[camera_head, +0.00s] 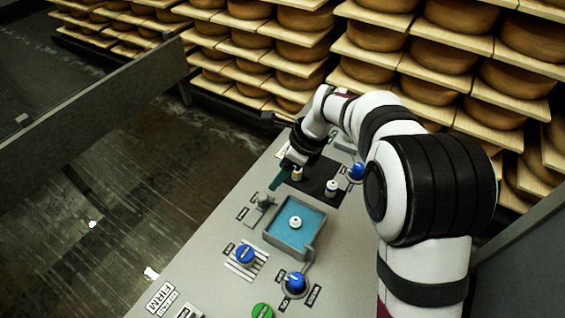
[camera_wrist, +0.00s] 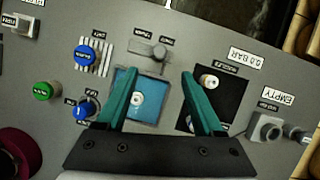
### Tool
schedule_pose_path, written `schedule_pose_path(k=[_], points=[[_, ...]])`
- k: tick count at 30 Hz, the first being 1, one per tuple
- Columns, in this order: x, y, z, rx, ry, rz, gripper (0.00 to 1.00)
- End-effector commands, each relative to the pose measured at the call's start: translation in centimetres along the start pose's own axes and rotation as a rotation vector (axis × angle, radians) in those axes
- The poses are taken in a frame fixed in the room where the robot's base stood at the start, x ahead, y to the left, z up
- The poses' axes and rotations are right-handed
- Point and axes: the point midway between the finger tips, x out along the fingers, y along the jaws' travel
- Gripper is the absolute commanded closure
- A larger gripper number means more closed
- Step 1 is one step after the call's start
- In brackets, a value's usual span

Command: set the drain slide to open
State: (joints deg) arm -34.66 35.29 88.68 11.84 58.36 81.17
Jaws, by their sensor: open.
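A small grey slide with a round knob (camera_head: 264,200) sits on the grey panel, between two small labels that I cannot read; it appears to be the drain slide. In the wrist view its knob (camera_wrist: 160,52) is near the right end of its track, beside the blue-floored basin (camera_wrist: 118,78). My gripper (camera_wrist: 158,74) is open and empty, its two teal fingers apart above the panel. In the head view my gripper (camera_head: 283,180) hangs beyond the slide, near the black pad, apart from the knob.
The square basin (camera_head: 273,238) holds a small white round piece (camera_head: 295,222). White pieces, one of them here (camera_head: 331,188), stand on the black pad (camera_head: 322,168). Blue knobs (camera_head: 296,282) (camera_head: 357,171) (camera_head: 245,254) and a green button (camera_head: 262,311) rise from the panel. Cheese shelves stand behind.

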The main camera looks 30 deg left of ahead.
Motion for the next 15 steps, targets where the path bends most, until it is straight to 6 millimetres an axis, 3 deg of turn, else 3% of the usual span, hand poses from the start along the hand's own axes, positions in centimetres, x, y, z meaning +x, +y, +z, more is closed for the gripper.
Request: schedule_pose_path(k=[9,15], points=[[9.1,0.2,-0.2,-0.001,0.005,0.005,0.31],[12.7,0.1,-0.2,-0.001,0.004,0.002,0.31]])
